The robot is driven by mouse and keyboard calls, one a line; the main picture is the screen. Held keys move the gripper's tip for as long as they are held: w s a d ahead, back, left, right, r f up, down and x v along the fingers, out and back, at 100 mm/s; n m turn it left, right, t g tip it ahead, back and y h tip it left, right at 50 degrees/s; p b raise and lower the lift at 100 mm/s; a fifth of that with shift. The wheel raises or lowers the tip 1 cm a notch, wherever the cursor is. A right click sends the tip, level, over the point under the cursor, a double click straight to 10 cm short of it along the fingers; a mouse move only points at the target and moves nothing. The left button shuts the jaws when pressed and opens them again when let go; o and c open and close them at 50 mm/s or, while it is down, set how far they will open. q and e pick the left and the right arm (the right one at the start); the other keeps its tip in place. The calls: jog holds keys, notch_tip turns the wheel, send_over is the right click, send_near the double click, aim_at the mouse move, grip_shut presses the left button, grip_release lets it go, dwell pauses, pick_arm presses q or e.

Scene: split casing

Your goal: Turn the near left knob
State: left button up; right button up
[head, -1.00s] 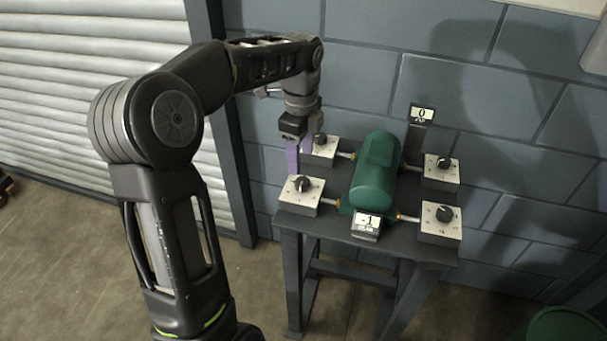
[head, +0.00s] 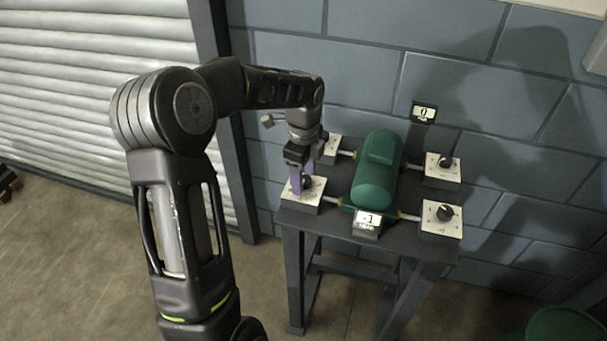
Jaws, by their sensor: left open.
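The near left knob (head: 307,183) is a dark knob on a pale square box (head: 302,200) at the table's near left corner. My left gripper (head: 301,180) points down over this box, its purple fingers apart on either side of the knob. Whether the fingers touch the knob cannot be told. The green casing (head: 375,172) lies right of the box, joined to it by a short pipe. A small display (head: 367,220) at the casing's near end reads -1. My right gripper is not in view.
The far left knob box (head: 328,147) is partly hidden behind my gripper. Two more knob boxes stand on the right, far (head: 442,170) and near (head: 440,218). A second display (head: 423,112) reads 0. A block wall closes the back of the dark table (head: 330,222).

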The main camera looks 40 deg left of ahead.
pick_arm(q)
grip_shut()
dwell(0.4)
